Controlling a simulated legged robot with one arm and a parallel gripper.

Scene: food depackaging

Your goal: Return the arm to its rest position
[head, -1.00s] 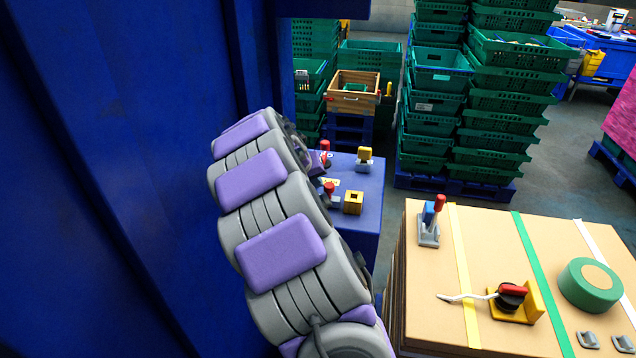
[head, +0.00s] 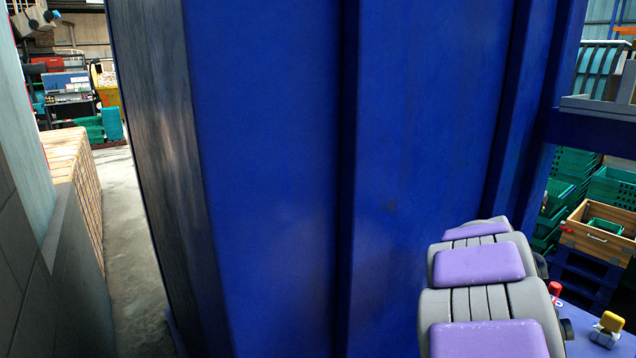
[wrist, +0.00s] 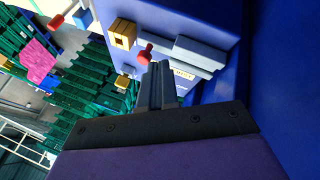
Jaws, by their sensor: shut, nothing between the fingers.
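My arm, grey with purple pads, reaches up from the bottom right of the head view. Its far end is hidden there behind its own links. My gripper (wrist: 160,84) shows in the wrist view, its two grey fingers together with nothing between them. Beyond the fingertips is a blue-topped table (wrist: 205,22) with a red-knobbed lever (wrist: 145,53) and a yellow block (wrist: 122,33) on it. I cannot tell whether the fingers touch the lever or only overlap it in the picture.
A tall blue wall (head: 270,180) fills the middle of the head view, close beside my arm. A wooden crate (head: 598,240) and green crates (head: 612,187) stand at the right. A narrow floor passage (head: 125,235) lies open at the left.

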